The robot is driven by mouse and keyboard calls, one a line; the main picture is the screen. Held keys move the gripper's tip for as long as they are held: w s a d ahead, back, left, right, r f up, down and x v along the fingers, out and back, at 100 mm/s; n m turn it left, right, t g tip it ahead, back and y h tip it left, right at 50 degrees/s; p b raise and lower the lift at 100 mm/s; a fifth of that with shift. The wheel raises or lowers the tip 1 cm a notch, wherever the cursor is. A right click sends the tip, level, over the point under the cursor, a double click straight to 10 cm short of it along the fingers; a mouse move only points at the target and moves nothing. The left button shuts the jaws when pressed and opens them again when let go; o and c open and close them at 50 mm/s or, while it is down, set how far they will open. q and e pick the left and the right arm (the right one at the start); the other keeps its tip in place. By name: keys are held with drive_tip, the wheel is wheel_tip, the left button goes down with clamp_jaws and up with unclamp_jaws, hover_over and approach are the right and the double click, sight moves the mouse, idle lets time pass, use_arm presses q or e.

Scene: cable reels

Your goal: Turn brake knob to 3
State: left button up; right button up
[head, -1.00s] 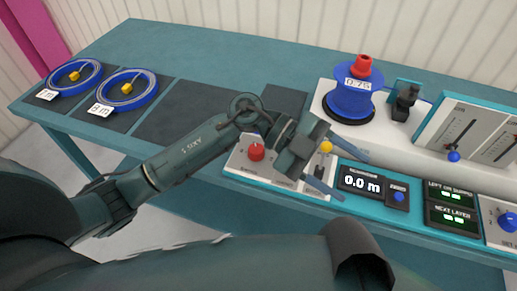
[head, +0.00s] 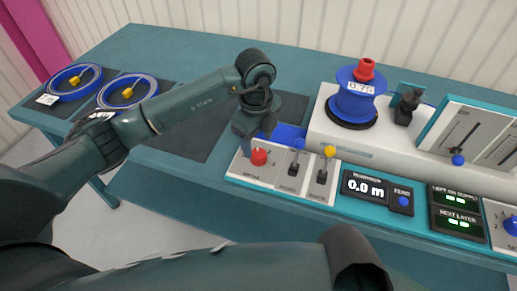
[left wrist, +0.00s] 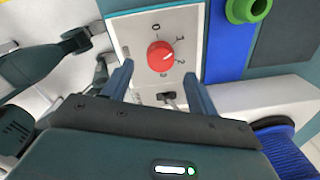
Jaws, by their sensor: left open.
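The red knob (head: 259,157) sits on a pale panel at the table's front edge. In the left wrist view, the red knob (left wrist: 161,56) has a scale from 0 to 3 around it. Its white mark points right, seemingly between 1 and 2; the exact setting is hard to tell. My left gripper (head: 258,142) points down just above and behind the knob in the head view. In the left wrist view, my left gripper (left wrist: 159,70) is open, its fingers on either side of the knob with gaps, not gripping it. My right gripper is not in view.
A dark lever (head: 294,163) and a yellow-topped lever (head: 329,152) stand right of the knob. Further right are a display (head: 364,187) reading 0.0 m and a blue reel (head: 354,101). Blue cable coils (head: 128,92) lie at left.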

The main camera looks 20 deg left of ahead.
sight(259, 153)
use_arm(q)
wheel_tip(259, 153, down, 5)
drive_tip(key=shift+w+r, duration=0.1)
idle(0.3)
drive_tip(key=c, duration=1)
